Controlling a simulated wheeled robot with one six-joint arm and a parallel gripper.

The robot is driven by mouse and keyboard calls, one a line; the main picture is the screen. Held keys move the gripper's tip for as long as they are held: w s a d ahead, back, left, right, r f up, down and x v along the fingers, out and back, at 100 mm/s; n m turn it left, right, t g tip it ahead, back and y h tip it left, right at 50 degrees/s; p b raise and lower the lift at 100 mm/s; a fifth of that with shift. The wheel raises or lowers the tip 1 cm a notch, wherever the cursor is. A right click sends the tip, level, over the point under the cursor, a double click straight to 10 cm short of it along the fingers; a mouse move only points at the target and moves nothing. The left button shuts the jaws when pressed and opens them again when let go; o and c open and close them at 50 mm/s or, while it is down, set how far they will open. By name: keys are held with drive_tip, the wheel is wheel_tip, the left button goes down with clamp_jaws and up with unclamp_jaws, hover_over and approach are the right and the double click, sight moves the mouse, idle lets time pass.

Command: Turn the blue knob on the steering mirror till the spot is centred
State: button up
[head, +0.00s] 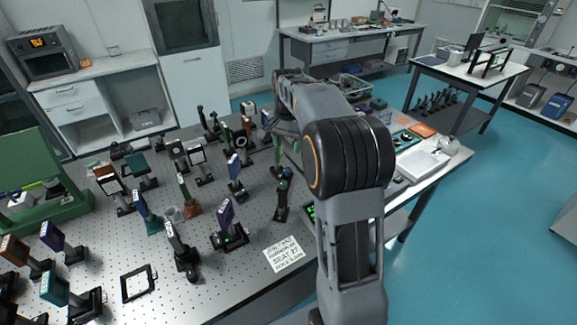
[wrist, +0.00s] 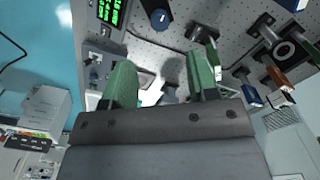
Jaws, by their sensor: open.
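In the wrist view my gripper (wrist: 161,82) has two green fingers spread apart with nothing between them. A round blue knob (wrist: 159,18) on a dark body shows at the top of that view, beyond the fingertips and apart from them. I cannot tell for sure whether it belongs to the steering mirror. In the head view my arm hides most of the area around my gripper. Several post-mounted optics stand on the perforated table (head: 225,285), and I cannot tell which is the steering mirror. No light spot can be made out.
A box with green digits (wrist: 111,12) is beside the blue knob. Dark mounts on posts (wrist: 213,40) stand close to the right finger. In the head view a purple-plated mount (head: 228,220), a paper note (head: 284,254) and a flat black frame (head: 138,284) occupy the table's front.

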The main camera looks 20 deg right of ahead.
sight(288, 169)
wheel_tip(288, 169, down, 10)
drive_tip(key=shift+r+p, duration=0.2)
drive_tip(key=shift+p, duration=0.3)
drive_tip(key=shift+d, duration=0.1)
drive_tip(key=c, duration=0.9)
drive_tip(key=shift+c, duration=0.2)
drive_tip(key=shift+n, duration=0.3)
